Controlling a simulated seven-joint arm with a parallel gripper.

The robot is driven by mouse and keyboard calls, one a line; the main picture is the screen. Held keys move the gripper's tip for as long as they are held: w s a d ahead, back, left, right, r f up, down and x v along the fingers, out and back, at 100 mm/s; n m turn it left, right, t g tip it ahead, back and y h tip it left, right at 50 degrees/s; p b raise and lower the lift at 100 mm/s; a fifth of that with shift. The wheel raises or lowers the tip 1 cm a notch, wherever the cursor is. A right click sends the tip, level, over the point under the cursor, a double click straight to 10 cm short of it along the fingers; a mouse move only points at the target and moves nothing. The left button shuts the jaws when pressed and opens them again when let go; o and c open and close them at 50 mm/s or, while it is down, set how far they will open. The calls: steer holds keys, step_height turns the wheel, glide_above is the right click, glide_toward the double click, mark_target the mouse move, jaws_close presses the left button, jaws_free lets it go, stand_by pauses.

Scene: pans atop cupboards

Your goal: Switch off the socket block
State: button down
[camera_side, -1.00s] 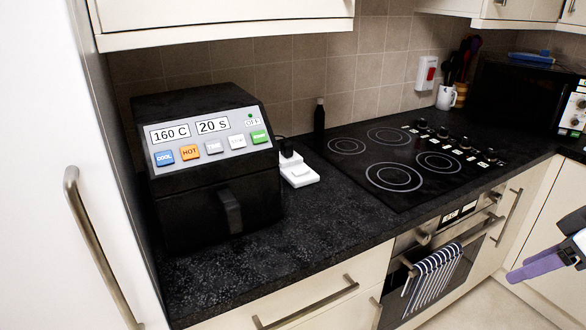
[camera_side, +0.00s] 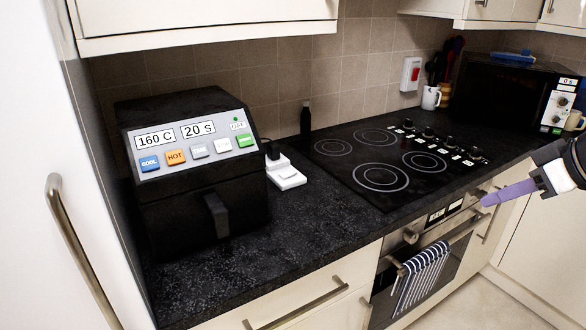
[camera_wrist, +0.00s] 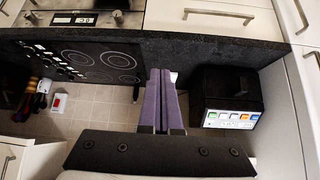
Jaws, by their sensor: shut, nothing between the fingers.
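The white socket block (camera_side: 285,173) lies on the dark worktop, just right of the air fryer, with a black plug (camera_side: 272,150) at its back end. Its switch position is too small to tell. In the wrist view a small white part of the socket block (camera_wrist: 173,77) shows beside my fingertips, and the rest is hidden behind the fingers. My gripper (camera_side: 486,200) has purple fingers and is shut and empty. In the side view it is at the right, in front of the oven and well apart from the socket block. It also shows in the wrist view (camera_wrist: 160,72).
The black air fryer (camera_side: 190,165) reads 160 C and 20 S. A dark bottle (camera_side: 306,120) stands behind the socket block. The flat hob (camera_side: 390,160) is clear. A striped towel (camera_side: 422,277) hangs on the oven handle. A red-and-white wall switch (camera_side: 411,74) is on the tiles.

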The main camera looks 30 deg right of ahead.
steer(key=w+r+t, duration=0.1)
steer(key=w+r, duration=0.4)
steer(key=w, duration=0.5)
steer(key=w+r+t, duration=0.1)
steer(key=w+r, duration=0.5)
steer(key=w, duration=0.5)
steer(key=w+a+f, duration=0.2)
steer(key=w, duration=1.3)
steer(key=w+a+f, duration=0.1)
steer(key=w+f, duration=0.4)
steer(key=f, duration=0.4)
steer(key=w+a+f+n+g, duration=0.1)
steer(key=w+a+f, duration=0.1)
steer(key=w+f, duration=0.4)
step_height(320, 180, down, 3)
steer(key=shift+w, duration=0.3)
